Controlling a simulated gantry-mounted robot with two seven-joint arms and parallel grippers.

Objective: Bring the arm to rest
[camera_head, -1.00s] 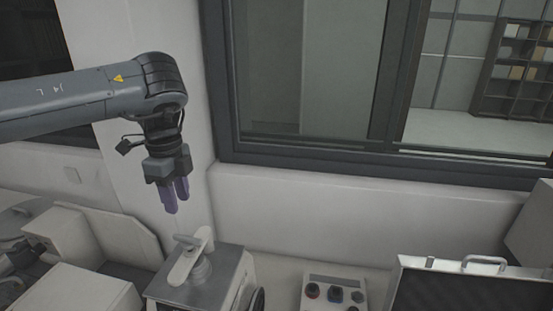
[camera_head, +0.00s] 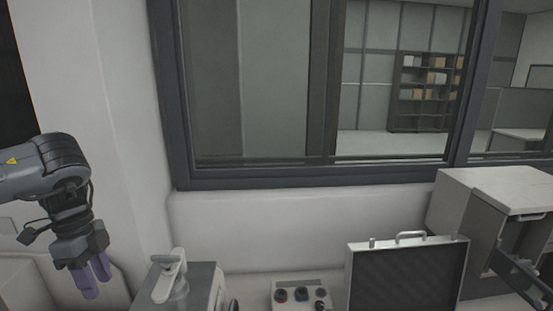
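My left gripper (camera_head: 93,277) hangs at the lower left on the grey arm, with its purple fingers pointing down. The two fingers look close together, with nothing seen between them; whether they are fully shut is unclear. The mounting press (camera_head: 187,284), a grey box with a light lever on top (camera_head: 169,277), stands to the right of the gripper and apart from it. The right gripper is out of view.
A control box with several knobs (camera_head: 299,293) sits right of the press. An open case with dark foam (camera_head: 407,277) stands further right, beside a white cabinet (camera_head: 497,188) with an open front. A wall with a dark-framed window (camera_head: 318,177) is behind.

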